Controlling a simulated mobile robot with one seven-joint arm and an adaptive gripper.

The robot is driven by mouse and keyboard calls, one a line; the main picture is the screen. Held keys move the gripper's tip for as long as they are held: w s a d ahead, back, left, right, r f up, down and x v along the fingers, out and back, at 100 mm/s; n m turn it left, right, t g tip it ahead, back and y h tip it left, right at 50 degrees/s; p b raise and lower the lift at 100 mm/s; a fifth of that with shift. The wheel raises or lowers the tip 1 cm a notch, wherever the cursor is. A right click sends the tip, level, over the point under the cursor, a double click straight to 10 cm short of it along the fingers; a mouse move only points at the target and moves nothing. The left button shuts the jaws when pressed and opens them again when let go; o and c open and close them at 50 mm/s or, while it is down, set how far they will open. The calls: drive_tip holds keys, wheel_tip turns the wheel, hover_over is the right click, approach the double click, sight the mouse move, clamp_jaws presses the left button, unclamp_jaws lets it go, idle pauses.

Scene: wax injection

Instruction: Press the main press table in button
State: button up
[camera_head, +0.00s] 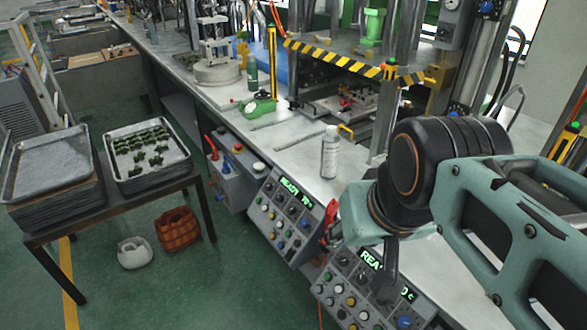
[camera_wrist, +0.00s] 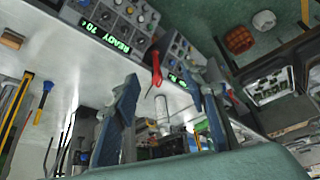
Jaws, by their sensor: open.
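Two sloped grey control panels face the aisle along the bench front. The left panel (camera_head: 286,218) has a lit green READY display and several coloured buttons. The right panel (camera_head: 362,292) also has a green display, partly covered by my arm. Labels are too small to read, so I cannot tell which button is the table in button. My gripper (camera_wrist: 163,82) is open and empty in the wrist view, its two blue-grey fingers apart. In the head view it hangs over the right panel, mostly hidden behind my wrist. The wrist view shows a panel (camera_wrist: 128,18) beyond the fingers.
A red-handled tool (camera_wrist: 156,66) shows between the fingers in the wrist view. A white spray bottle (camera_head: 330,152) stands on the bench above the panels. The press (camera_head: 345,62) with striped edges stands behind. A side table with trays (camera_head: 50,165) is left; green floor between is mostly clear.

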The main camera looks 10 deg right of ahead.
clamp_jaws()
idle(1.3)
